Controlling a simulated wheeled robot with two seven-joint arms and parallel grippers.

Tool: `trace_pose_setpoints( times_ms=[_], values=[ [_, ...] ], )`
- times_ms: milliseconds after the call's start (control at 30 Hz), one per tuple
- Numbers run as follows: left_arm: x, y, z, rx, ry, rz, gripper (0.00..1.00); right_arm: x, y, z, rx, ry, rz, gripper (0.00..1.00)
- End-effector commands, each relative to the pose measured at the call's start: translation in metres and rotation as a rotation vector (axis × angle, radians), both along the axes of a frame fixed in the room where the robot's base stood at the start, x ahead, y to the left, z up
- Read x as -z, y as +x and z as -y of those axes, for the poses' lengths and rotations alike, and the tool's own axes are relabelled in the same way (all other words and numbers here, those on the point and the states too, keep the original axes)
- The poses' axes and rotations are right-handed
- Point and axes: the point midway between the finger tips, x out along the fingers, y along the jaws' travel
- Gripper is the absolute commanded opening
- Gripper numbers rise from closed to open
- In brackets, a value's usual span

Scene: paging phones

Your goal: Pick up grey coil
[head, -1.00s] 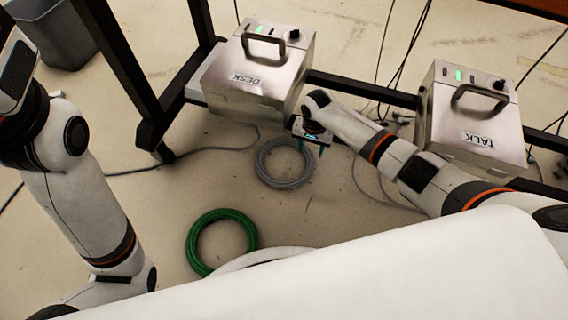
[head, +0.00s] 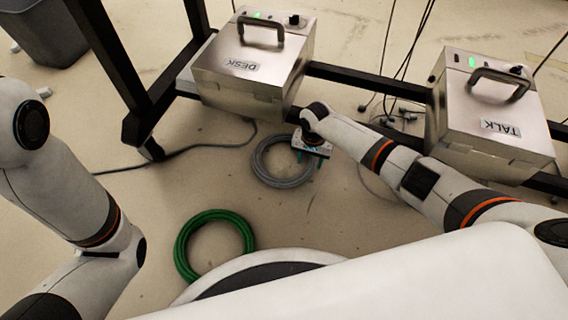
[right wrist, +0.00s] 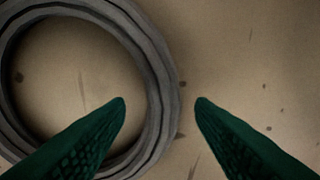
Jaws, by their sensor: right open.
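The grey coil (head: 262,172) lies flat on the floor below the DESK box in the head view. In the right wrist view the coil (right wrist: 166,85) fills the left side, its right rim passing between the green fingertips. My right gripper (head: 309,169) is open and empty over the coil's right side; in the right wrist view its fingertips (right wrist: 161,103) stand apart, the left one over the coil's hollow and the right one over bare floor. I cannot tell the exact height above the coil. My left arm shows at the left, but its gripper is out of view.
A green coil (head: 181,245) lies nearer to me. The metal DESK box (head: 240,85) and TALK box (head: 490,140) stand behind on a dark frame (head: 365,84). Cables run across the floor. A grey bin (head: 50,35) is at the far left. Floor between the coils is clear.

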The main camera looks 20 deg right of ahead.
Motion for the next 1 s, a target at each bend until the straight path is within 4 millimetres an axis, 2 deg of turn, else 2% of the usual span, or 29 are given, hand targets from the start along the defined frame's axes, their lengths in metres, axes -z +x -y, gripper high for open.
trace_pose_setpoints(
  times_ms=[33,100,367,667,1000],
  values=[
    [0.0129,0.0,0.0,0.0,0.0,0.0,0.36,0.0133,-0.0002,0.0003,0.0,-0.001,-0.001,0.49],
    [0.0166,0.0001,0.0001,0.0,0.0,0.0,0.36,0.017,-0.0002,0.0001,0.001,0.001,-0.001,0.49],
    [0.015,0.0004,0.0001,0.001,0.001,-0.001,0.36,0.0155,-0.0003,0.0001,0.001,0.001,-0.001,0.49],
    [0.015,0.0005,0.0002,0.0,0.0,-0.002,0.36,0.0156,-0.0004,0.0002,0.001,0.001,-0.001,0.02],
    [0.0138,0.0007,0.0,0.0,0.0,-0.002,0.36,0.0139,0.0003,-0.0002,0.001,0.001,0.001,0.0]
  ],
)
